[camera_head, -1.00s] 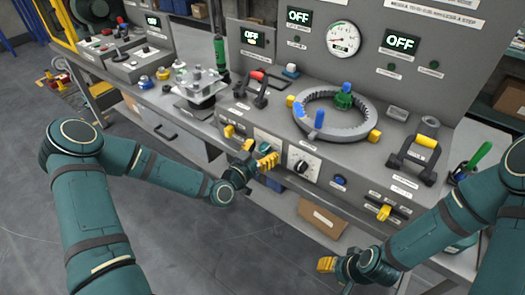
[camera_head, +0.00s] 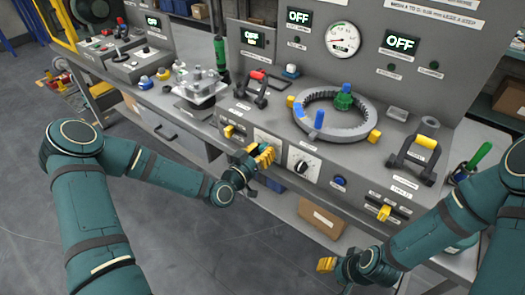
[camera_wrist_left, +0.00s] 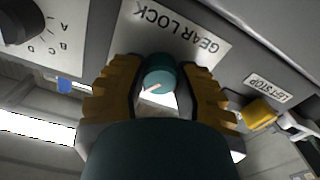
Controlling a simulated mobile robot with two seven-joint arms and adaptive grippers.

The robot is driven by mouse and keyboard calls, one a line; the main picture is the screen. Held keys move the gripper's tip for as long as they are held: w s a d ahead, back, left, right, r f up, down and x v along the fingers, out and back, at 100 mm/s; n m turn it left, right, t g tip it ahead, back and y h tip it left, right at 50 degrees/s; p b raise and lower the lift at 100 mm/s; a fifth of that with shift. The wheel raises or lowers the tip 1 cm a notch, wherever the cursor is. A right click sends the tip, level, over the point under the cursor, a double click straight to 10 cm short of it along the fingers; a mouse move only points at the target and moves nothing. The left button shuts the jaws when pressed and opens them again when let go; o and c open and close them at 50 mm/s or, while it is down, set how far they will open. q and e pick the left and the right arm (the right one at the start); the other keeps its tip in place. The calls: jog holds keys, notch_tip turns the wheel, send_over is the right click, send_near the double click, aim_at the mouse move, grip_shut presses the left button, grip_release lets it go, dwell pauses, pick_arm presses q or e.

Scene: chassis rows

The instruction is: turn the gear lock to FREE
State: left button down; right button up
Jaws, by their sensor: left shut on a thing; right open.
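The gear lock is a round teal knob (camera_wrist_left: 158,73) with a white pointer mark, below a white plate (camera_wrist_left: 170,30) lettered GEAR LOCK, which appears upside down in the left wrist view. The word FREE is not readable, so I cannot tell the setting. My left gripper (camera_wrist_left: 160,92) has its yellow fingers on either side of the knob and is shut on it. In the head view the left gripper (camera_head: 262,157) is at the bench's front panel and hides the knob. My right gripper (camera_head: 326,265) is open and empty, low in front of the bench.
A dial (camera_head: 300,166) is just right of the gear lock. A yellow LEFT STOP lever (camera_wrist_left: 258,114) is on its other side. A ring gear (camera_head: 330,117) lies on the bench top between handles. Several displays read OFF.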

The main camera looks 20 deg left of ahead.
pick_arm(q)
jog(key=n, duration=0.3)
jog(key=shift+n, duration=0.3)
jog(key=n, duration=0.3)
jog(key=shift+f+n, duration=0.1)
jog(key=shift+n, duration=0.3)
jog(key=n, duration=0.4)
jog(key=shift+s+d+n, duration=0.1)
jog(key=shift+n, duration=1.4)
jog(key=c, duration=0.6)
grip_release()
